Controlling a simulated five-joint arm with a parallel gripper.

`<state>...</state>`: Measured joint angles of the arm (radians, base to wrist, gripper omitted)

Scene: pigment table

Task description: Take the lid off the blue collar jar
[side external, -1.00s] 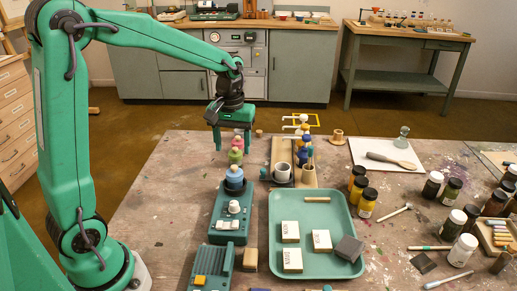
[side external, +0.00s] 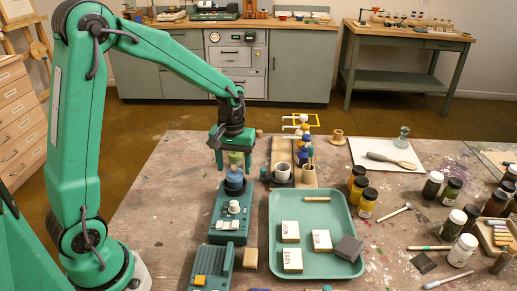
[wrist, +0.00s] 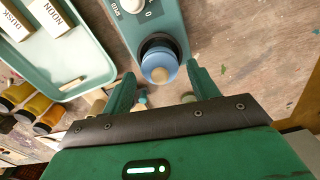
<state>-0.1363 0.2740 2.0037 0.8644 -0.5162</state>
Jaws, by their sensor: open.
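The blue collar jar (side external: 234,183) stands upright at the far end of a green device (side external: 230,215). Its rounded blue lid with a small pale knob shows from above in the wrist view (wrist: 160,66); the lid is on. My gripper (side external: 234,164) is open and empty, fingers pointing down, just above and slightly beyond the jar in the side view. In the wrist view the lid lies near the gap between my two fingertips (wrist: 160,78). No finger visibly touches it. The jar's lower body is largely hidden from above by its lid.
A teal tray (side external: 285,262) with labelled blocks lies to the right. A wooden board (side external: 280,150) with cups and small bottles stands behind it. Table left of the device is clear.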

